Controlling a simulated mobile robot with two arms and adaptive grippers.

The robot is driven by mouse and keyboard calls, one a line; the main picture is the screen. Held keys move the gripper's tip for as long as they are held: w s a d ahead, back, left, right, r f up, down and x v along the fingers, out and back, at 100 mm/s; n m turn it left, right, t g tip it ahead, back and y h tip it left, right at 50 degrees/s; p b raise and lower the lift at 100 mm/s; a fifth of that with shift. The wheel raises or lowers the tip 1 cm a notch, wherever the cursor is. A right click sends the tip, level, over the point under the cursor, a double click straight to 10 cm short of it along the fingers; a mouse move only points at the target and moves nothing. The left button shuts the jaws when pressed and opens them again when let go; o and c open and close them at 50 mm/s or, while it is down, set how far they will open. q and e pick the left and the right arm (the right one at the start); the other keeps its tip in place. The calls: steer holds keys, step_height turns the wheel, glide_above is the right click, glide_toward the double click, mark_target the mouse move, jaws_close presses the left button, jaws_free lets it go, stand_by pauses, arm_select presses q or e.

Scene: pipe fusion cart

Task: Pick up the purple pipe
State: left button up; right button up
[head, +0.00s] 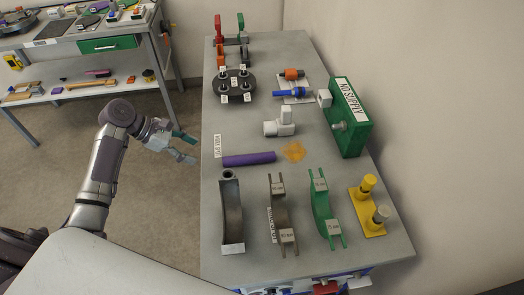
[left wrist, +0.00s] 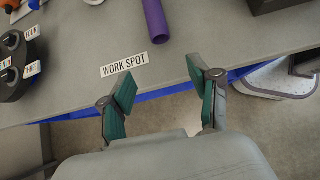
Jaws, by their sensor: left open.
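The purple pipe (head: 249,159) lies flat on the grey table, left of an orange mark, with its left end near the table's left edge. It also shows in the left wrist view at the top (left wrist: 155,20), beyond the fingers. My left gripper (head: 184,147) is left of the table, apart from the pipe. In the left wrist view the gripper (left wrist: 163,98) is open and empty, with its two green-padded fingers spread near the table edge. My right gripper is not in either view.
The grey table (head: 312,180) holds a white fitting (head: 280,124), a black round holder (head: 234,86), a green box (head: 347,117), curved brackets (head: 320,207) and a yellow stand (head: 369,206). A WORK SPOT label (left wrist: 124,65) lies by the table edge. Floor left of the table is clear.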

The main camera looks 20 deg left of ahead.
mark_target(227, 158)
arm_select(q)
steer(key=d, duration=0.2)
steer(key=w+d+f, duration=0.2)
steer(key=d, duration=0.1)
steer(key=shift+w+d+f+p, duration=0.1)
steer(key=shift+d+f+p, duration=0.05)
steer(key=shift+d+p, duration=0.2)
steer(key=x, duration=0.1)
steer(key=p+x, duration=0.1)
steer(key=x, duration=0.3)
steer(key=shift+w+d, duration=0.25)
steer(key=shift+d, duration=0.25)
jaws_close()
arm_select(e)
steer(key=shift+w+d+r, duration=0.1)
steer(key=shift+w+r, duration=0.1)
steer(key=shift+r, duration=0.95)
